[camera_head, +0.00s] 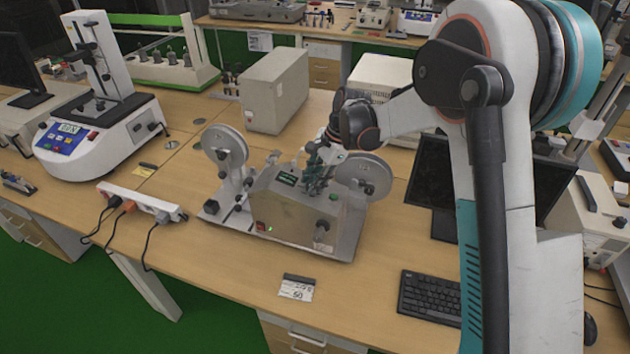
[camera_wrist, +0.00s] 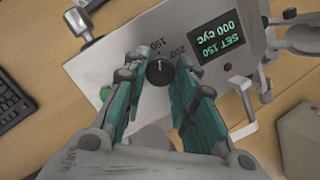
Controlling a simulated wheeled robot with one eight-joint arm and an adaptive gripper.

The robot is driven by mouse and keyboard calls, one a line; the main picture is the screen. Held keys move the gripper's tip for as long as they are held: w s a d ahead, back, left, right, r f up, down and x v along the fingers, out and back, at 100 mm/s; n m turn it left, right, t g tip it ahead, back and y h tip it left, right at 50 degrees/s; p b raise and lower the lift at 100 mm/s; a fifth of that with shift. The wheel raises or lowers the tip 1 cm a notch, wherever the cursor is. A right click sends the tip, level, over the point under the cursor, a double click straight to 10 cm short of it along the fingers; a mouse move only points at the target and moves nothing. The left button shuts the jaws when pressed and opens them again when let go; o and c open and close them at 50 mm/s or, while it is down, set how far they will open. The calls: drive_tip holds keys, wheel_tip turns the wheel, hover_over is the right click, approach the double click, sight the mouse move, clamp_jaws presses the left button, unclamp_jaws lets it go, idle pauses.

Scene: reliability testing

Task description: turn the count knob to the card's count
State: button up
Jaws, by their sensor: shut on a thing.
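The machine with two reels (camera_head: 296,222) stands on the wooden bench. Its count knob (camera_wrist: 160,71) is a small black dial on the pale top panel, with the printed numbers 150 and 200 beside it in the wrist view. The green display (camera_wrist: 222,35) appears upside down and reads SET 150, 000 cyc. My gripper (camera_wrist: 160,80) has its green fingers on both sides of the knob and is shut on it. In the head view, my gripper (camera_head: 317,178) reaches down to the panel and hides the knob. The card (camera_head: 296,290) lies at the bench's front and shows 50.
A power strip (camera_head: 141,201) with cables lies left of the machine. A keyboard (camera_head: 430,297) and a dark monitor (camera_head: 436,180) are on the right. A beige box (camera_head: 274,92) stands behind. The bench around the card is mostly clear.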

drive_tip(key=n, duration=0.5)
drive_tip(key=shift+w+a+n+g+h, duration=0.1)
drive_tip(key=shift+w+n+g+h, duration=0.05)
drive_tip(key=shift+n+g+h, duration=0.25)
drive_tip(key=n, duration=0.4)
drive_tip(key=shift+a+r+h, duration=0.1)
drive_tip(key=shift+a+h, duration=0.05)
drive_tip(key=shift+h, duration=0.25)
drive_tip(key=n, duration=0.5)
drive_tip(key=shift+a+h, duration=0.1)
drive_tip(key=shift+h, duration=0.3)
drive_tip(key=n, duration=0.4)
drive_tip(key=shift+a+n+h, duration=0.1)
drive_tip(key=shift+n+h, duration=0.2)
drive_tip(key=shift+h, duration=0.1)
drive_tip(key=o, duration=1.1)
drive_tip(key=shift+c, duration=0.2)
wheel_tip(320, 180, up, 12)
drive_tip(key=d, duration=0.1)
drive_tip(key=shift+w, duration=0.45)
